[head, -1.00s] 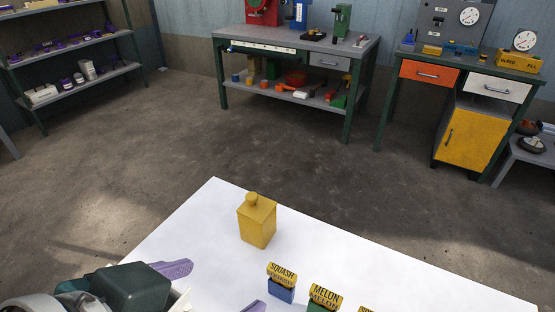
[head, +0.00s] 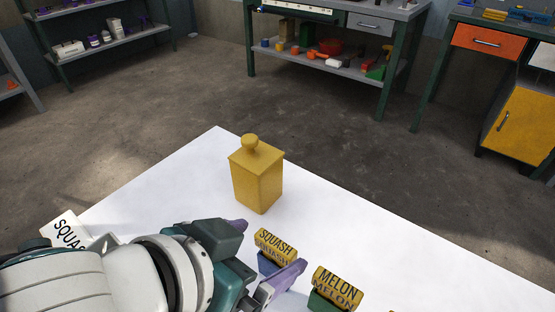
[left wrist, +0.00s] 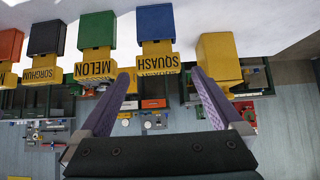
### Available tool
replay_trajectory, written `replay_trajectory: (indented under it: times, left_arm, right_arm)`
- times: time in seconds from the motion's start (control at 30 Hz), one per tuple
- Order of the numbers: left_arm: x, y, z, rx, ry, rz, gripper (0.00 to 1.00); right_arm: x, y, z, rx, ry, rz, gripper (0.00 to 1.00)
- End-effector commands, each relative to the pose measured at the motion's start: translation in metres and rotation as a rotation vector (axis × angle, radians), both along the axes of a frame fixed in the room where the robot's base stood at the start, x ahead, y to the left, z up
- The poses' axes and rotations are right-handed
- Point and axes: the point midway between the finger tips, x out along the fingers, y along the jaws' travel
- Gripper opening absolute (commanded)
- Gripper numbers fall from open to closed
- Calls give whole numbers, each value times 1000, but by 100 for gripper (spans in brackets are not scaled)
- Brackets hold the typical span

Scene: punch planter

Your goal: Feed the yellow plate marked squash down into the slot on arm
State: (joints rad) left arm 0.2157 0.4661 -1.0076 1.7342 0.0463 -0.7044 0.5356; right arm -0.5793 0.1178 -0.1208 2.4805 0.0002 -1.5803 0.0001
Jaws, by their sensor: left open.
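The yellow plate marked SQUASH (head: 275,245) sits on a blue block (head: 268,264) on the white table. In the left wrist view, the plate (left wrist: 157,62) and blue block (left wrist: 155,22) appear upside down. My left gripper (head: 273,243) is open, its purple fingers pointing toward the plate. In the left wrist view the plate shows between the two fingertips, with a gap on each side. I cannot tell how far off it is in depth. No slot can be made out. My right gripper is not in view.
A yellow box with a knob (head: 257,180) stands just beyond the plate. A MELON plate (head: 337,288) on a green block is to the right; a SORGHUM plate (left wrist: 44,74) follows. A white SQUASH card (head: 66,232) is partly behind my left arm.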

Motion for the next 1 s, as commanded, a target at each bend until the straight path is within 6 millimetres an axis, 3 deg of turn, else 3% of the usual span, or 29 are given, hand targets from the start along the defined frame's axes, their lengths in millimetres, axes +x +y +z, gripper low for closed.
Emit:
replay_trajectory:
  times: [0.03,0.2,0.5,1.0]
  left_arm:
    - [5,-5,-11,-1,-1,0,100]
    - [17,-15,-25,0,-1,-1,100]
    - [19,-16,-26,1,0,-1,99]
    - [19,-16,-26,1,0,-1,43]
  right_arm:
    - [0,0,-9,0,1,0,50]
    - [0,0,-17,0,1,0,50]
    - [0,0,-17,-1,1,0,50]
    - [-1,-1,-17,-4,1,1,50]
